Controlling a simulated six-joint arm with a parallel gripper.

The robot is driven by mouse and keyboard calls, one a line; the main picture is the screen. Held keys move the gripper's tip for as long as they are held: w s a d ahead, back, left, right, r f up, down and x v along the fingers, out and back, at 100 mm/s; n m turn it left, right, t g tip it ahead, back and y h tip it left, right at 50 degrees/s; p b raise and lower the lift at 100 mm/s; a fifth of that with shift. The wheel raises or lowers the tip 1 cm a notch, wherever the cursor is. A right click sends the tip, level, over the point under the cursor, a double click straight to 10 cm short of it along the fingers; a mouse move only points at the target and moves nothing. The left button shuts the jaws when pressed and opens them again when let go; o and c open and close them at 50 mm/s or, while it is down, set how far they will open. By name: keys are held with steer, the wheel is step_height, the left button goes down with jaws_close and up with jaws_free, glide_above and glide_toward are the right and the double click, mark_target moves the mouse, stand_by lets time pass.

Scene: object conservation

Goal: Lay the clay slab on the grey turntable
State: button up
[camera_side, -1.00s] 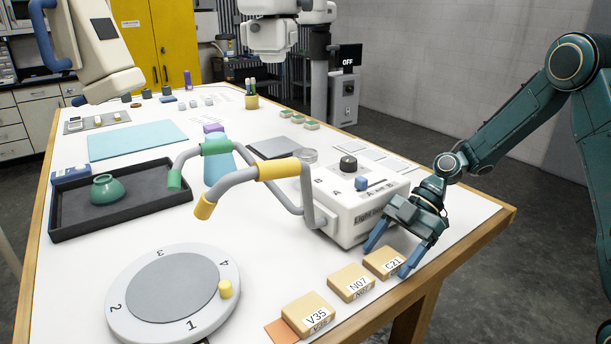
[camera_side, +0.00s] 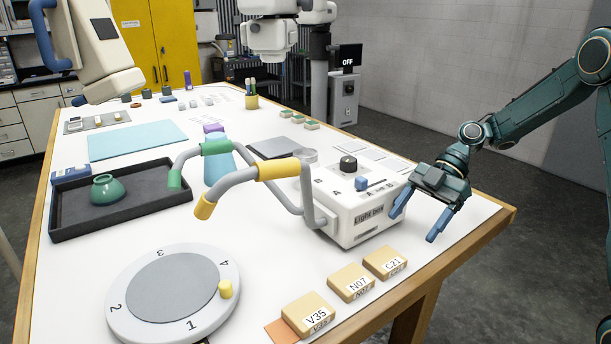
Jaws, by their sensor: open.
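The turntable has a grey disc (camera_side: 172,287) on a white round base numbered 1 to 4, with a yellow knob at its right; the disc is bare. Three tan blocks stand in a row along the front right edge: V35 (camera_side: 306,306), N07 (camera_side: 350,276) and C21 (camera_side: 385,257). A flat orange piece (camera_side: 281,331) shows partly from under or behind V35. I cannot tell which of these is the clay slab. My gripper (camera_side: 412,229) is open and empty, with blue fingers pointing down, above and to the right of C21, apart from it.
A white light box (camera_side: 350,225) with a knob and blue slider stands left of my gripper. Bent handles with yellow (camera_side: 279,169) and green grips rise between it and the turntable. White table surface is clear between turntable and blocks.

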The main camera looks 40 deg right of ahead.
steer(key=shift+v, duration=2.6)
steer(key=s+a+r+m+t+h, duration=0.2)
steer(key=s+a+r+m+h, duration=0.35)
steer(key=s+a+m, duration=0.2)
steer(key=s+d+r+m+t+h, duration=0.1)
steer(key=s+m+t+h, duration=0.2)
steer(key=s+m, duration=0.7)
steer(key=shift+s+d+r+t+h, duration=0.35)
steer(key=shift+s+r+h, duration=0.1)
steer(key=shift+s, duration=0.65)
steer(key=shift+o, duration=0.5)
steer(key=shift+m, duration=0.25)
